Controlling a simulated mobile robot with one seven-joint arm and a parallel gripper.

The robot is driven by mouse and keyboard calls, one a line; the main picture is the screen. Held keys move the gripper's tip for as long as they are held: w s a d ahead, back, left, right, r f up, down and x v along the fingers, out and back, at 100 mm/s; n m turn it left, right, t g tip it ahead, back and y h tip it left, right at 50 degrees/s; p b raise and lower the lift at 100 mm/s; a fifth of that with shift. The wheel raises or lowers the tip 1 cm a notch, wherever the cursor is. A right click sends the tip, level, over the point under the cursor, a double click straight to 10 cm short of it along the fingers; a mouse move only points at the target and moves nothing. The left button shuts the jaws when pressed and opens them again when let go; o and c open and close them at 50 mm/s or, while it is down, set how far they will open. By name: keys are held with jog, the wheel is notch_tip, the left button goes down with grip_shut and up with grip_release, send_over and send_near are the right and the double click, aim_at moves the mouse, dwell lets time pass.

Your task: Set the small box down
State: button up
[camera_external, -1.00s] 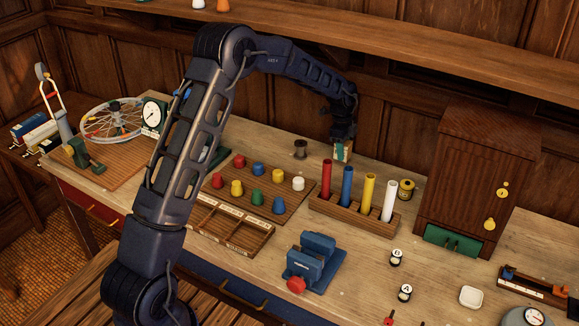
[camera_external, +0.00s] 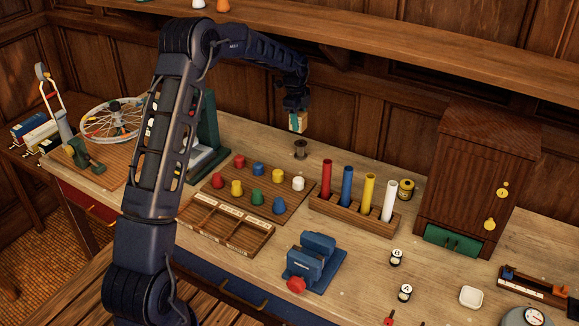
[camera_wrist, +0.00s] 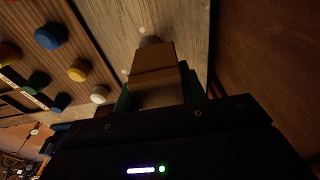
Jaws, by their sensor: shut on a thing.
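The small box (camera_external: 298,122) is pale tan with a teal-green patch, and it hangs under my gripper (camera_external: 297,106) near the back wall in the external view. My gripper is shut on it and holds it above the back part of the workbench. In the wrist view the box (camera_wrist: 155,80) is a brown block reaching out from between green finger pads, over bare wood. The fingertips are small and dark in the external view.
A dark spool (camera_external: 300,149) stands on the bench below the box. A peg board (camera_external: 262,208) with several coloured knobs and a rack (camera_external: 352,219) of coloured tubes are in front. A wooden cabinet (camera_external: 470,180) stands at right. A shelf (camera_external: 400,40) runs along the wall.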

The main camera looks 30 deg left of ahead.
send_over(256, 142)
jog(key=shift+w+a+f, duration=0.1)
jog(key=shift+a+f, duration=0.05)
jog(key=shift+f, duration=2.3)
jog(key=shift+w+a+f, duration=0.1)
jog(key=shift+a+f, duration=0.05)
jog(key=shift+f, duration=2.3)
jog(key=shift+f, duration=0.15)
jog(key=o, duration=1)
jog(key=r, duration=0.4)
jog(key=a+r, duration=0.1)
jog(key=r, duration=0.7)
jog(key=shift+a+r, duration=0.1)
jog(key=shift+a, duration=0.15)
